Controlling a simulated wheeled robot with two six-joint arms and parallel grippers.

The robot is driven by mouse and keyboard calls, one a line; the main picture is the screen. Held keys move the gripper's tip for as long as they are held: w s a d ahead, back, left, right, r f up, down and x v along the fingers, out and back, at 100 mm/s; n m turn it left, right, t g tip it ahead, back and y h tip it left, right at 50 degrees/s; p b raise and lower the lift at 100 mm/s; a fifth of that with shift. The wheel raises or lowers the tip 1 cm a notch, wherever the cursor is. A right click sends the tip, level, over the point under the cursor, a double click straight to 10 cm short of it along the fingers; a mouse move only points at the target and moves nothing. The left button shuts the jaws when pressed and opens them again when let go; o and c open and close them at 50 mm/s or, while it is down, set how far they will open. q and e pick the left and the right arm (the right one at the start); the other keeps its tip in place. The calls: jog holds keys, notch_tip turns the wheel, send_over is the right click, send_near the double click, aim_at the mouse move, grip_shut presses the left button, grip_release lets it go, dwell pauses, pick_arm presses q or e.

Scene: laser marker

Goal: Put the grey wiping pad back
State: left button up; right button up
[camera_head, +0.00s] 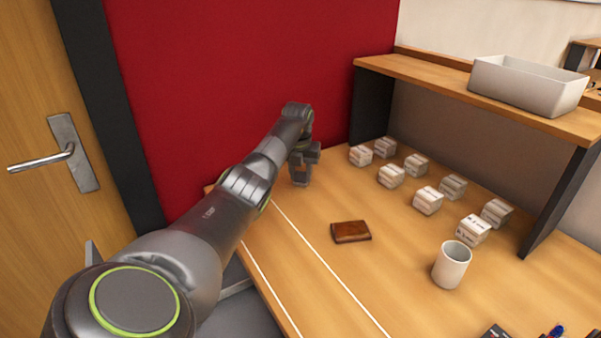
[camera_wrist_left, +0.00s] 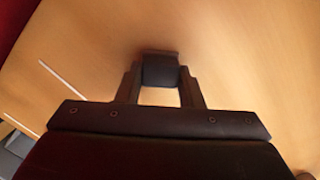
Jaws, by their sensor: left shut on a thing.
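My left gripper (camera_head: 304,163) is at the far left end of the desk, near the red wall, pointing down. In the left wrist view my left gripper (camera_wrist_left: 160,82) is shut on a small dark grey block, which I take to be the wiping pad (camera_wrist_left: 160,70), held between the fingertips. In the head view the pad is hard to tell from the dark fingers. I cannot tell whether it touches the desk. My right gripper is in neither view.
A brown wallet (camera_head: 351,232) and a white mug (camera_head: 452,265) stand on the wooden desk (camera_head: 300,245). Several small white boxes (camera_head: 428,200) stand under the shelf (camera_head: 440,85). A grey bin (camera_head: 525,85) is on the shelf.

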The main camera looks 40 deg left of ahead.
pick_arm(q)
jog(key=shift+f, duration=0.2)
jog(key=o, duration=0.9)
jog(key=r, duration=0.4)
jog(key=s+r, duration=0.1)
jog(key=r, duration=0.7)
jog(key=shift+s+d+r, duration=0.2)
jog(key=shift+s+d, duration=0.1)
jog(key=shift+d, duration=0.1)
